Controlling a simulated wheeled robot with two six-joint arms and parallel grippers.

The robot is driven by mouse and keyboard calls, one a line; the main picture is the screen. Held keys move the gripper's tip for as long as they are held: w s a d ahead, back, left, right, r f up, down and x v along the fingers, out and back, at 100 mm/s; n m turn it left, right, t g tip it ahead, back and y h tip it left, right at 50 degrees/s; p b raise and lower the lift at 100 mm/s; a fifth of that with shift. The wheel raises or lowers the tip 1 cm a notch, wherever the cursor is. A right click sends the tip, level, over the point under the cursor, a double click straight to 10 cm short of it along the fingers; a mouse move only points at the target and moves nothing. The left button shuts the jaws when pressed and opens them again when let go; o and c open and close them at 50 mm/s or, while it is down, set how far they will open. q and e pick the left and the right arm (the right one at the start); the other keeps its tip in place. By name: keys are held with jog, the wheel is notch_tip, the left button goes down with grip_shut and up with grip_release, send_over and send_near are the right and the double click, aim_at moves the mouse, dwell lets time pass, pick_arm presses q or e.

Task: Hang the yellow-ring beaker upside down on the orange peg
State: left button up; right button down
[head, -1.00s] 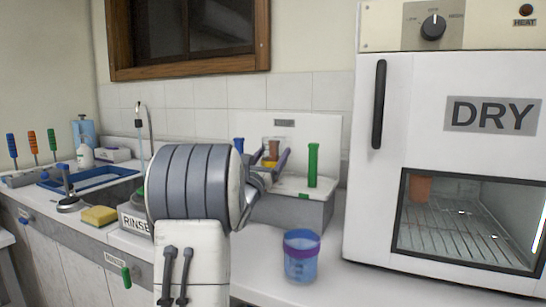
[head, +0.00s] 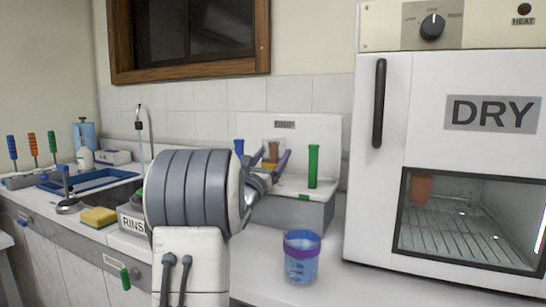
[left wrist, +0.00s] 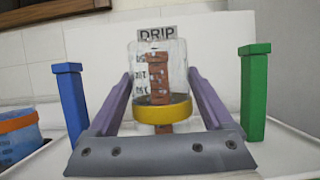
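The yellow-ring beaker (left wrist: 176,84) is clear and upside down over the orange peg (left wrist: 163,127) in the left wrist view. The yellow ring is at its lower end, and the peg shows through the glass and below the ring. In the head view the beaker (head: 268,149) is small and partly hidden by my gripper. My left gripper (left wrist: 160,78) is open, its purple fingers on either side of the beaker with what look like narrow gaps. It also shows in the head view (head: 268,162). My right gripper is in neither view.
A blue peg (left wrist: 70,105) and a green peg (left wrist: 254,95) flank the beaker on the DRIP rack (head: 300,212). A purple-ring blue beaker (head: 301,264) stands on the counter before the rack. A blue container with an orange rim (left wrist: 17,122) is left. The DRY oven (head: 380,210) stands right.

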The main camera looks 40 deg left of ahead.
pick_arm(q)
jog(key=shift+o, duration=0.5)
jog(key=shift+w+f, duration=0.15)
jog(key=shift+f, duration=0.9)
jog(key=r+b+v, duration=0.1)
jog(key=v, duration=0.9)
jog(key=shift+s+r+b, duration=0.35)
jog(key=shift+r+b, duration=0.05)
jog(key=shift+r, duration=0.1)
